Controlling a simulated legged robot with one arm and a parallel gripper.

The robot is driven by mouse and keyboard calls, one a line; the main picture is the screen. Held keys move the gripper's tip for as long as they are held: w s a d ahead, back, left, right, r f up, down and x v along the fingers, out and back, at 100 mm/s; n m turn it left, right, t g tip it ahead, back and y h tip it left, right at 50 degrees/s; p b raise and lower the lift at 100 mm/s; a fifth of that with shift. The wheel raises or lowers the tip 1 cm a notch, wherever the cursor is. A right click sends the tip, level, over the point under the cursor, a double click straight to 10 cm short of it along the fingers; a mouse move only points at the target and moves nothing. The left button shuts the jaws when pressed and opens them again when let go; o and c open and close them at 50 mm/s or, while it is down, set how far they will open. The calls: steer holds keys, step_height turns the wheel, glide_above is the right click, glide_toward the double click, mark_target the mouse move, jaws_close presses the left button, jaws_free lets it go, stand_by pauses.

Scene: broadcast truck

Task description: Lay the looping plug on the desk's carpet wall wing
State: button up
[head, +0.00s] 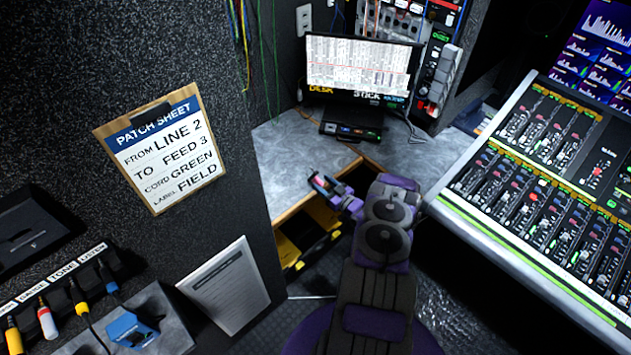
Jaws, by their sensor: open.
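My gripper (325,186) is open, in front of or over the front edge of the grey desk (293,160), with the arm reaching up from the bottom of the view. I make out no plug between its fingers. The desk's wing runs along the dark speckled carpet wall (185,60), and its top there is bare. I cannot tell for sure which thing is the looping plug. Several coloured plugs hang in a labelled rack at the lower left: a yellow plug (80,307), a white and red plug (46,320) and a blue plug (108,283).
A monitor (360,65) and a small black device (352,125) stand at the back of the desk. A mixing console (540,190) fills the right. A patch sheet clipboard (160,145) hangs on the wall. A yellow bin (290,250) sits under the desk. A blue box (130,328) lies lower left.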

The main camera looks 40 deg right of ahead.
mark_target(320, 181)
steer(key=w, duration=0.3)
steer(key=shift+w+a+r+b, duration=0.1)
steer(key=shift+w+a+b, duration=0.1)
steer(key=shift+w+b, duration=0.15)
steer(key=shift+s, duration=0.1)
jaws_close()
